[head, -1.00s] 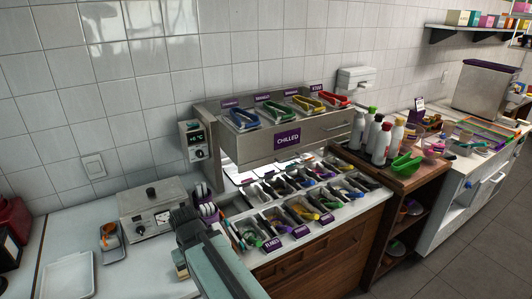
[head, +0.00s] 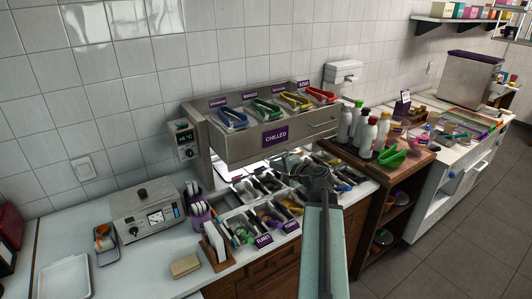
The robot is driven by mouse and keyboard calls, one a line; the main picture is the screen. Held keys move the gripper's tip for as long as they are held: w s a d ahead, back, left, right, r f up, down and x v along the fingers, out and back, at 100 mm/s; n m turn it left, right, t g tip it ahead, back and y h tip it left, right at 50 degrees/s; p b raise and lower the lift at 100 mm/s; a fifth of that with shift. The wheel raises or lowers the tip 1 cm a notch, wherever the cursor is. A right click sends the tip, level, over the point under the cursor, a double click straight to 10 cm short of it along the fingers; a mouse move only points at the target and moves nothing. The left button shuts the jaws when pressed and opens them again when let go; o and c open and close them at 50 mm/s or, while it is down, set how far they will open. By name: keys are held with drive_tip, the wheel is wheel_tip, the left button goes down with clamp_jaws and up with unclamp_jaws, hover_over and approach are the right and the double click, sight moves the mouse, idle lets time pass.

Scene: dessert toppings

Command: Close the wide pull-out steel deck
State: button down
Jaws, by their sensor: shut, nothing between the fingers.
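The wide steel deck (head: 240,149) has a purple CHILLED label and a bar handle (head: 322,124) on its front. It stands out from the wall above rows of topping bins, with a lit gap beneath it. Blue, green, yellow and red tongs lie on top of it. My gripper (head: 302,166) is shut and empty. In the picture it is below the deck's front, over the bins, with my arm reaching up from the bottom edge. It hides some bins. I cannot tell whether it touches anything.
Squeeze bottles (head: 368,134) and a green scoop (head: 391,158) stand right of the bins on a wooden cabinet. A controller (head: 185,140) is at the deck's left. A steel appliance (head: 147,210) and a tan block (head: 185,266) are on the left counter.

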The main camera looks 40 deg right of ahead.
drive_tip(key=s+d+h, duration=0.1)
drive_tip(key=s+d, duration=0.2)
drive_tip(key=d, duration=0.1)
drive_tip(key=b, duration=0.3)
approach(263, 154)
drive_tip(key=w+f, duration=0.2)
drive_tip(key=w, duration=0.1)
drive_tip(key=shift+w+d+r+m, duration=0.1)
drive_tip(key=shift+w+m, duration=0.05)
drive_tip(key=shift+w, duration=0.4)
drive_tip(key=shift+w+d+r+m, duration=0.1)
drive_tip(key=shift+w+d+m, duration=0.05)
drive_tip(key=shift+w, duration=0.9)
